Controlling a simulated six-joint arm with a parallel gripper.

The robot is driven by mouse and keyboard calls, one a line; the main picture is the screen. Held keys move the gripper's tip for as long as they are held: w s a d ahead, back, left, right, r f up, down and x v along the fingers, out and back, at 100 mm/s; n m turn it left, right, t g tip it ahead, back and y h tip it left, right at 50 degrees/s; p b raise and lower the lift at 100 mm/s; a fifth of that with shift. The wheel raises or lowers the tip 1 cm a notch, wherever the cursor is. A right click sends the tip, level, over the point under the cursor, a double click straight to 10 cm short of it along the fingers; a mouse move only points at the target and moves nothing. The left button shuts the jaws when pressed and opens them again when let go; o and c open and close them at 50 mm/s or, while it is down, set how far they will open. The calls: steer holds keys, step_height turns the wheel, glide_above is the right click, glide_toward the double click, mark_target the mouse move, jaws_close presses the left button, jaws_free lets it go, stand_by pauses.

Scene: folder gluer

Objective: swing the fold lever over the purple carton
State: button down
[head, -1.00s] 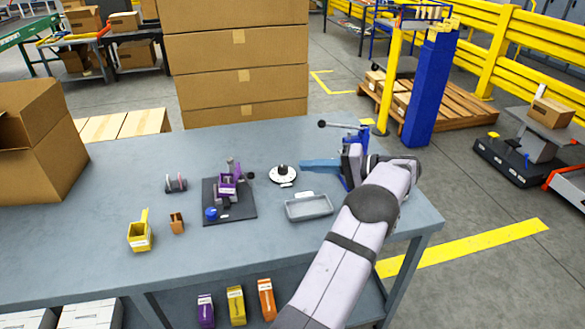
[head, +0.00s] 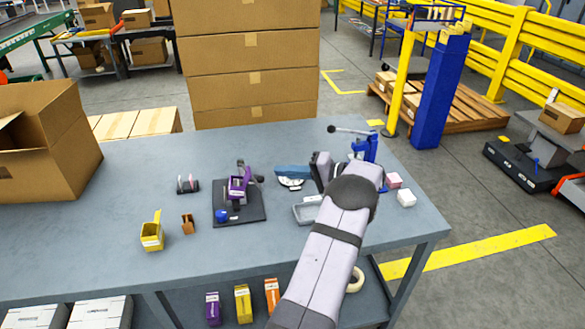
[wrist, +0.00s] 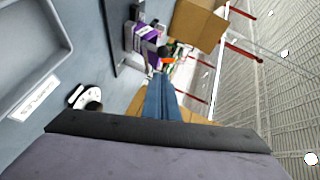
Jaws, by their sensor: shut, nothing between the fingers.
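The purple carton (head: 238,187) sits on a fixture with a black base plate (head: 240,216) and a blue knob (head: 221,215) at its front left corner. The carton also shows at the top of the wrist view (wrist: 147,31). The fold lever, with its dark knob (head: 258,179), sticks out to the right of the carton. My gripper (head: 277,171) has blue fingers, shut and empty. They point left at the lever knob from its right, with a small gap in the head view. In the wrist view the fingers (wrist: 159,78) point up toward the fixture; contact cannot be told.
A white round dial (head: 290,183) lies beneath my fingers. A grey tray (head: 306,213) is in front of it. A blue press (head: 364,147) stands at the right, with pink (head: 394,180) and white (head: 407,198) blocks nearby. A yellow holder (head: 152,235) and a brown block (head: 188,224) stand at the left.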

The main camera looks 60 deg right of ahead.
mark_target(262, 180)
steer(key=shift+w+a+f+p, duration=0.25)
steer(key=shift+w+a, duration=0.15)
steer(key=shift+a, duration=0.2)
steer(key=shift+w+a+f+p, duration=0.15)
steer(key=shift+w+a+p, duration=0.15)
steer(key=shift+a, duration=0.25)
steer(key=shift+w+a+f+h+b, duration=0.1)
steer(key=shift+a+h+b, duration=0.25)
steer(key=shift+b, duration=0.15)
steer(key=shift+w+a+m+h+b, duration=0.2)
steer(key=shift+a+m+h+b, duration=0.3)
steer(key=shift+b, duration=0.25)
steer(key=shift+w+a+m+h+b, duration=0.15)
steer(key=shift+a+m+h+b, duration=0.2)
steer(key=shift+a+b, duration=0.3)
steer(key=w+a+m+h+b, duration=0.4)
steer(key=a+b, duration=0.4)
steer(key=b, duration=1.1)
steer(key=shift+w+g+h, duration=0.4)
steer(key=shift+w+h, duration=0.3)
steer(key=shift+w, duration=0.5)
steer(key=shift+w+a, duration=0.1)
steer(key=shift+w, duration=0.05)
